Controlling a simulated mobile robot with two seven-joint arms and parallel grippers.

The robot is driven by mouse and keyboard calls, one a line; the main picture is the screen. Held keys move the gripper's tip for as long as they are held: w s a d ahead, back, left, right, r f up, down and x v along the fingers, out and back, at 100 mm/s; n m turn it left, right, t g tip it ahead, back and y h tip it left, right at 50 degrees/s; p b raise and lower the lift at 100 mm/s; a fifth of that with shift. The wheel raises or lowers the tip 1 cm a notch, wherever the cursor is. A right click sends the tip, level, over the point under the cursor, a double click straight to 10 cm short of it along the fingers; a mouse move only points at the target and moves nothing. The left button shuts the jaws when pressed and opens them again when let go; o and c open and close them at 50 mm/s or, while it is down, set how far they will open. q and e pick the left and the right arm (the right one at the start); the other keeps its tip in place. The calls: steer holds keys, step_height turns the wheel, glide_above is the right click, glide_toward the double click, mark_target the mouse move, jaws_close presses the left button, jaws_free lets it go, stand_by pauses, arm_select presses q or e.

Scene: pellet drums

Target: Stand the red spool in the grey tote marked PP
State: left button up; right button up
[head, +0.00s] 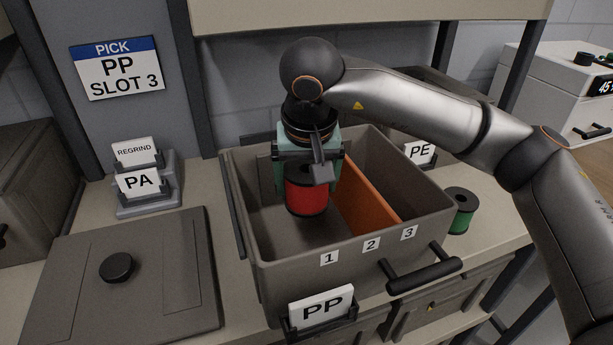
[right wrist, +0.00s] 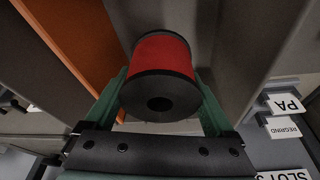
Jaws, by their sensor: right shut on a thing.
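The red spool (head: 307,197), with dark flanges, is held upright in my right gripper (head: 307,176), whose green fingers are shut on it. It also shows between the fingers in the right wrist view (right wrist: 162,55). The grey tote marked PP (head: 285,268) stands open on the bench, with slot numbers 1, 2 and 3 on its front rim. The spool is over or in the wide space left of the orange divider (head: 365,190). I cannot tell whether its base touches the tote floor. My left gripper is not in view.
A sign (head: 117,68) reads PICK PP SLOT 3. A grey lid (head: 150,275) with a black knob lies left of the tote. A green spool (head: 462,212) stands to the right. PA and REGRIND cards (head: 139,183) stand at the back left.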

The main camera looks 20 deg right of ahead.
step_height(320, 180, down, 6)
steer(key=b, duration=0.4)
steer(key=shift+r, duration=0.15)
step_height(320, 180, down, 2)
steer(key=shift+f+b, duration=0.1)
steer(key=shift+b, duration=0.75)
steer(key=shift+f, duration=0.1)
steer(key=shift+f+b, duration=0.2)
steer(key=shift+b, duration=0.1)
arm_select(q)
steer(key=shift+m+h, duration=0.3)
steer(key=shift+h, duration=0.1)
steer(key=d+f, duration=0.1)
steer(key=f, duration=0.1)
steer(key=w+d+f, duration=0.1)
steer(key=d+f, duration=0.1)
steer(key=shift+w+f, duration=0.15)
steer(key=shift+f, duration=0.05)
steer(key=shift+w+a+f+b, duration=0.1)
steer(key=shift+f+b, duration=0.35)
steer(key=shift+b, duration=0.05)
arm_select(e)
steer(key=shift+f, duration=0.4)
